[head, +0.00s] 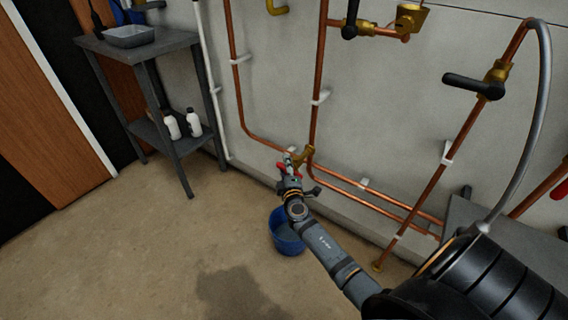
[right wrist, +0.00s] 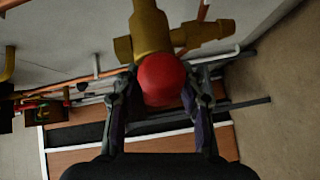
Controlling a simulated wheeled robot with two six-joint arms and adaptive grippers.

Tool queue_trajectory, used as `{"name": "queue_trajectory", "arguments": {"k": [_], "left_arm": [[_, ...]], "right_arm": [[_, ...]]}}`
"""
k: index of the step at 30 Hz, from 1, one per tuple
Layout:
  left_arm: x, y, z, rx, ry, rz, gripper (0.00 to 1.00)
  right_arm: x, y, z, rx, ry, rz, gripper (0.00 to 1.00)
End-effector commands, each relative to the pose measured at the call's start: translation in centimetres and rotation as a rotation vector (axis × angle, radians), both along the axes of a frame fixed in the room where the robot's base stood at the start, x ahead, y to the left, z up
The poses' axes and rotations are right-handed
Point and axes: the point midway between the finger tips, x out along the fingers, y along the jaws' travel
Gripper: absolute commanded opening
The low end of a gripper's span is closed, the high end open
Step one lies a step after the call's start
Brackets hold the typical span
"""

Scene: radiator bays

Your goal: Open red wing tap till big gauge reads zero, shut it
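The red wing tap (head: 282,167) sits on a brass valve (head: 304,155) low on the copper pipes in the head view. In the right wrist view its red end (right wrist: 161,80) is between the fingertips of my right gripper (right wrist: 162,92), below the brass body (right wrist: 152,32). The fingers flank the red part closely; whether they press on it I cannot tell. In the head view my right gripper (head: 290,166) reaches the tap and partly hides it. No readable gauge dial shows. My left gripper is out of view.
A blue bucket (head: 287,238) stands on the floor beneath my right forearm. A dark stain (head: 235,290) is on the floor. A grey shelf stand (head: 150,47) holds a tray and white bottles (head: 194,122). Black-handled valves (head: 474,86) are on the right-hand pipes.

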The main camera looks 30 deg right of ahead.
Motion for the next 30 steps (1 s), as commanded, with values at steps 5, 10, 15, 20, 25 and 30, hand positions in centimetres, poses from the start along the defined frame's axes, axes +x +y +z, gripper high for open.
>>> {"name": "queue_trajectory", "arguments": {"k": [5,10,15,20,25,30], "left_arm": [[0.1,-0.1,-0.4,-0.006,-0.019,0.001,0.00],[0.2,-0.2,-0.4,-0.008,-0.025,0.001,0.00],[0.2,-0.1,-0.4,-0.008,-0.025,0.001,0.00],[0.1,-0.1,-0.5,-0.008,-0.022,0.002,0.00],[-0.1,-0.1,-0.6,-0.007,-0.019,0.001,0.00],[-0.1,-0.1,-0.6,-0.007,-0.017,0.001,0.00]], "right_arm": [[2.1,-0.9,-0.2,0.000,0.000,0.000,0.39],[2.5,-1.0,-0.2,0.001,0.001,0.000,0.39],[2.5,-1.0,-0.2,0.001,0.001,0.000,0.38],[2.5,-1.0,-0.2,0.001,0.001,0.000,0.16],[2.5,-1.0,-0.2,0.001,0.001,0.000,0.00],[2.4,-1.0,-0.2,0.001,0.001,0.000,0.00]]}}
